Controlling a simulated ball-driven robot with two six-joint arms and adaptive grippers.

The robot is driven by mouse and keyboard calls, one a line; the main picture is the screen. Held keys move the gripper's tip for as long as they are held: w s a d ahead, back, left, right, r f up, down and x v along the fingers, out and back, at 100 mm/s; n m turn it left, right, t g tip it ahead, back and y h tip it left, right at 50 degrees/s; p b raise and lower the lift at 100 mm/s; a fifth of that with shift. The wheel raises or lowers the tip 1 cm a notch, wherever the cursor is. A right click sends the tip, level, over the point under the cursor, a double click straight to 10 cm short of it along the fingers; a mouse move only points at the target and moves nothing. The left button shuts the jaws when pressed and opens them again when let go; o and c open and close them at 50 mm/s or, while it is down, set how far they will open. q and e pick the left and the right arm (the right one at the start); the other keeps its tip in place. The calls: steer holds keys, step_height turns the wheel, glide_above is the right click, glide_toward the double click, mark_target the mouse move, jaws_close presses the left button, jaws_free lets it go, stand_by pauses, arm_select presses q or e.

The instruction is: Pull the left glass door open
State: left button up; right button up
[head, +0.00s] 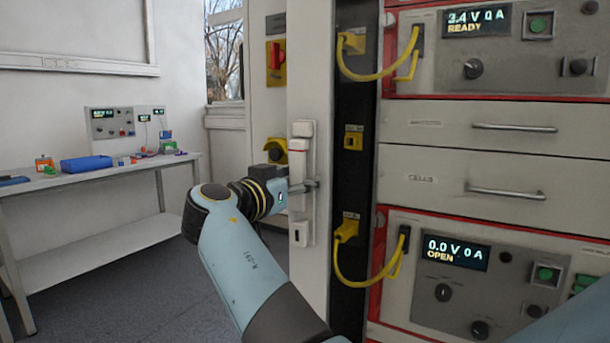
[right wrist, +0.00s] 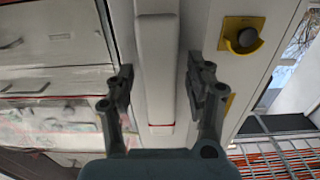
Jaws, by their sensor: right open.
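A pale upright door frame (head: 322,80) stands at the left edge of the instrument cabinet. It carries a long white vertical handle (head: 301,150). My right gripper (head: 308,186) is at the handle's middle in the head view, its grey fingers partly hidden by the wrist. In the right wrist view, the open fingers (right wrist: 165,78) stand on either side of the white handle (right wrist: 156,70), with gaps visible at both sides. Streaky reflections lie over the drawers there. The glass itself is hard to make out, and I cannot tell whether the door is ajar. My left gripper is not in view.
The cabinet holds instruments with displays (head: 478,20) and drawers with bar handles (head: 528,127). Yellow cables (head: 365,275) loop beside the frame. A red switch (head: 275,55) and a yellow-backed knob (right wrist: 243,37) are left of the door. A bench (head: 100,180) stands farther left; floor between is clear.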

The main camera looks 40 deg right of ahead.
steer(key=shift+c, duration=0.3)
jaws_close()
steer(key=shift+r, duration=0.1)
